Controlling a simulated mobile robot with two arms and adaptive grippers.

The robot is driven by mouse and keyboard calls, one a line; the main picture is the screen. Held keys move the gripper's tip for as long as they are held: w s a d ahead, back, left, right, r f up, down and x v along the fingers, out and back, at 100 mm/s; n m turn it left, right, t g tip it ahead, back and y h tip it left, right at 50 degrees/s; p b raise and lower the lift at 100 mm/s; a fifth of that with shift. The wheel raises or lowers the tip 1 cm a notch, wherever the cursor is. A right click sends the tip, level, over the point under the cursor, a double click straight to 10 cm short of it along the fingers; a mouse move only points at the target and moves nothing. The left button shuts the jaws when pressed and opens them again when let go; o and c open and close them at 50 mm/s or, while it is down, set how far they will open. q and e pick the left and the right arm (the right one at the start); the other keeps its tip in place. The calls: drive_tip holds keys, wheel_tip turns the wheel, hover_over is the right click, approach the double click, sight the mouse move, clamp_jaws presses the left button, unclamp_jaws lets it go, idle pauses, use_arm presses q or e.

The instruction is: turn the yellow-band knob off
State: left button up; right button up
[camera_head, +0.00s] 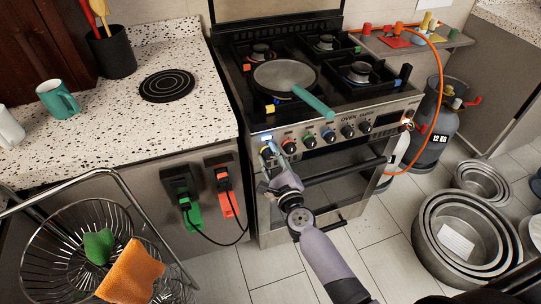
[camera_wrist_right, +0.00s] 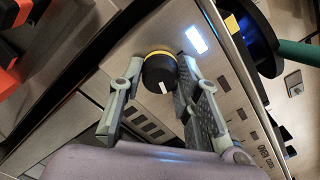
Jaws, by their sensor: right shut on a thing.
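The yellow-band knob (camera_wrist_right: 160,68) is a dark round knob with a yellow ring at its base and a white pointer mark. It sits on the stove's front panel, by a lit pale display (camera_wrist_right: 196,39). My right gripper (camera_head: 268,155) is at the left end of the knob row and largely hides this knob in the head view. In the right wrist view its fingers (camera_wrist_right: 160,75) are on either side of the knob, shut on it. The pointer mark runs toward the bottom of that view. My left gripper is not in view.
Several other knobs, including a red-band one (camera_head: 289,147), continue to the right. A frying pan (camera_head: 284,75) sits on the stove with its teal handle (camera_head: 314,102) reaching over the front. The oven handle (camera_head: 345,171) is below. A wire basket (camera_head: 75,210) stands at left.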

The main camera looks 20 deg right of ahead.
drive_tip(key=n+p, duration=0.1)
drive_tip(key=n, duration=0.2)
drive_tip(key=n+p, duration=0.1)
drive_tip(key=n, duration=0.2)
drive_tip(key=shift+r+n, duration=0.2)
drive_tip(key=shift+n, duration=0.1)
drive_tip(key=n+p, duration=0.2)
drive_tip(key=n, duration=0.4)
drive_tip(key=n+p, duration=0.2)
drive_tip(key=n, duration=0.3)
drive_tip(key=shift+n, duration=0.3)
drive_tip(key=shift+n+p, duration=0.6)
drive_tip(key=shift+n, duration=1)
drive_tip(key=shift+f, duration=0.1)
drive_tip(key=o, duration=0.9)
drive_tip(key=shift+c, duration=0.2)
drive_tip(key=s, duration=1.2)
drive_tip(key=shift+d, duration=0.2)
